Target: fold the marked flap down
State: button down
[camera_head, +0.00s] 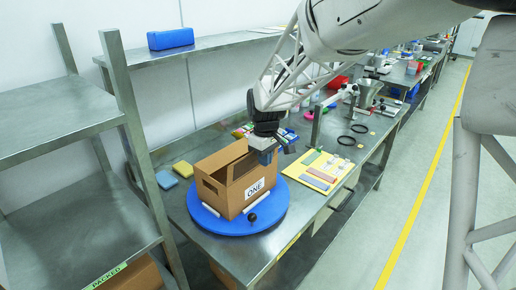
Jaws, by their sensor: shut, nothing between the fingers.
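An open brown cardboard box (217,190) stands on a round blue turntable (216,226) on the steel bench. A white label reading "ONE" (255,188) is on its right-hand side. Brown panels stand up around the box's top; the picture is too small to tell flaps from walls everywhere, or which flap is marked beyond the label. My gripper (266,158) points down at the box's back right upper edge and is shut with nothing held. It hides part of that edge. I cannot tell whether it touches the cardboard.
White bars and a dark ball (252,217) lie on the turntable by the box. A yellow board with coloured pieces (319,171) lies to the right. Yellow and blue sponges (166,180) lie left. A steel shelf rack (75,130) stands at the left; a blue case (170,39) sits on the upper shelf.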

jog(key=shift+w+a, duration=0.1)
dwell(0.3)
jog(key=w+a, duration=0.5)
jog(key=shift+w+a, duration=0.4)
dwell(0.9)
dwell(0.4)
jog(key=shift+w+a+f, duration=0.3)
jog(key=shift+f, duration=0.15)
jog(key=shift+w+a+f, duration=0.25)
jog(key=shift+f, duration=1.15)
jog(key=shift+r, duration=0.15)
notch_tip(320, 180, up, 8)
dwell(1.0)
